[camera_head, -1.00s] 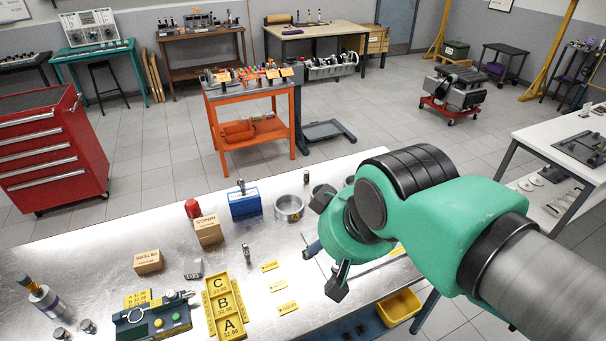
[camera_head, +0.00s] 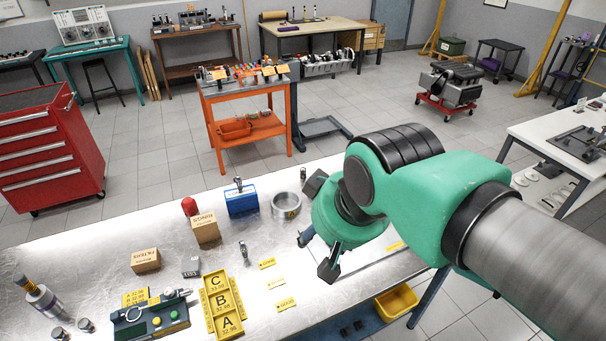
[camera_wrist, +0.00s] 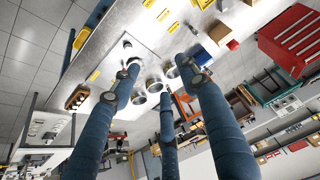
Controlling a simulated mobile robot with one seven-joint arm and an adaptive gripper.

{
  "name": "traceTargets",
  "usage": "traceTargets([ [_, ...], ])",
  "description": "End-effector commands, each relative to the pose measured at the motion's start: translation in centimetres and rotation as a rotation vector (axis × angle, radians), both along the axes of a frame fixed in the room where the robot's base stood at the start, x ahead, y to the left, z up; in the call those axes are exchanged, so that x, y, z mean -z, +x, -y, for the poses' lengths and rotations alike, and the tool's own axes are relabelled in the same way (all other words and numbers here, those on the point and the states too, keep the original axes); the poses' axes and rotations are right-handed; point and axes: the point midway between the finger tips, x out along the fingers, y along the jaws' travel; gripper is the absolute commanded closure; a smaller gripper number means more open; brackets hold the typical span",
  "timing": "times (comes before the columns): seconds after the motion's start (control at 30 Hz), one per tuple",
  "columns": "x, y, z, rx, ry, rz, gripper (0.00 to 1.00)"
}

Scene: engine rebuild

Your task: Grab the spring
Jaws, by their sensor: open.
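I cannot pick out the spring for certain in either view. My gripper (camera_head: 318,254) hangs over the right part of the metal bench (camera_head: 80,250), with its fingers spread apart and nothing seen between them. In the wrist view my gripper (camera_wrist: 163,68) shows blue fingers with dark joints reaching toward the bench top. A small dark, round-topped part (camera_wrist: 128,45) stands on a pale panel close to the left finger's tip; it is too small to identify. My arm and gripper hide part of the bench's right side in the head view.
On the bench are a metal ring (camera_head: 286,205), a blue box (camera_head: 241,202), brown boxes (camera_head: 206,229), a yellow lettered tray (camera_head: 223,302) and a green-buttoned fixture (camera_head: 150,318). A yellow bin (camera_head: 396,302) sits below the bench's right edge. Several yellow labels lie flat left of my gripper.

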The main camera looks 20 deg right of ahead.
Motion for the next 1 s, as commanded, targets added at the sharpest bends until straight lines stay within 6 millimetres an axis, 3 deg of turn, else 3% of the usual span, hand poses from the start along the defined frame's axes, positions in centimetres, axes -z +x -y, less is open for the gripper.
traceTargets([
  [0.27, -3.1, 4.8, 0.7, 0.032, 0.007, -0.037, 0.56],
  [0.5, -5.6, 10.2, 1.6, 0.070, 0.017, -0.072, 0.56],
  [1.0, -8.0, 22.2, 4.3, 0.146, 0.036, -0.147, 0.56],
])
